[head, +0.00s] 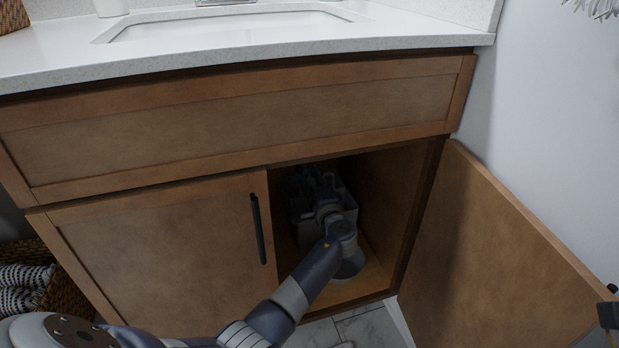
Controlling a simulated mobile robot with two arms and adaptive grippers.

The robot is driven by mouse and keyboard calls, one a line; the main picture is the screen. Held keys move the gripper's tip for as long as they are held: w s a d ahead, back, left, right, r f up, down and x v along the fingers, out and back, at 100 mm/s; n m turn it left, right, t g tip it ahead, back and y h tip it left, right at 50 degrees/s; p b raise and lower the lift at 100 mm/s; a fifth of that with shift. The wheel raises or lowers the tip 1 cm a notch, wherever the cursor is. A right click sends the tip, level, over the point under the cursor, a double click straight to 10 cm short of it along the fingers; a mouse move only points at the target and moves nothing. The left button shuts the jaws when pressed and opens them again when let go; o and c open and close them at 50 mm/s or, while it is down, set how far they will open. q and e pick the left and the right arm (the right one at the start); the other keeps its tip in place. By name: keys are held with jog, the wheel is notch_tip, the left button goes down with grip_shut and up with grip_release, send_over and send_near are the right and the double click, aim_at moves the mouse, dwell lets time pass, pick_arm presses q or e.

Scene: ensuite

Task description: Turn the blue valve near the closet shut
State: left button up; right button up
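My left arm reaches from the bottom left into the open right side of the vanity cabinet (225,115). No blue valve can be made out; the back of the cabinet is dark and covered by my arm. A small dark part (608,315) at the right edge may belong to my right gripper.
The right cabinet door (500,255) stands wide open. The left door (165,255) is closed, with a black handle (258,228). The white countertop (420,42) with a sink (230,26) overhangs above. A woven basket (62,300) with striped towels is at left.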

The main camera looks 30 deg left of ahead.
pick_arm(q)
jog(key=v, duration=1.2)
jog(key=shift+a, duration=0.1)
